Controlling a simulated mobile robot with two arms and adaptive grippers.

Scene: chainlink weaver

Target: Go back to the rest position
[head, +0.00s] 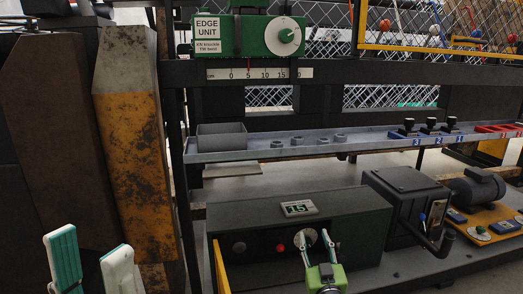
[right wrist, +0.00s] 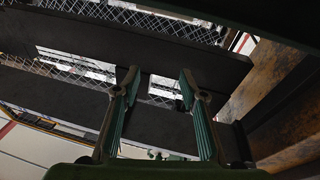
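My left gripper (head: 92,246) is at the lower left of the head view, with its two fingers apart and nothing between them. My right gripper (head: 317,242) is at the bottom, right of centre, in front of the dark green machine box (head: 360,236). In the right wrist view its two green-padded fingers (right wrist: 160,82) stand apart with an empty gap. Dark bars and chainlink mesh show behind them. Both grippers are empty.
A grey shelf (head: 370,140) holds a grey tray (head: 221,136), several small grey parts and black-knobbed tools (head: 431,124). Above it is a green edge unit (head: 255,36). Worn brown-and-yellow posts (head: 135,130) stand at the left. A motor (head: 478,188) sits at the right.

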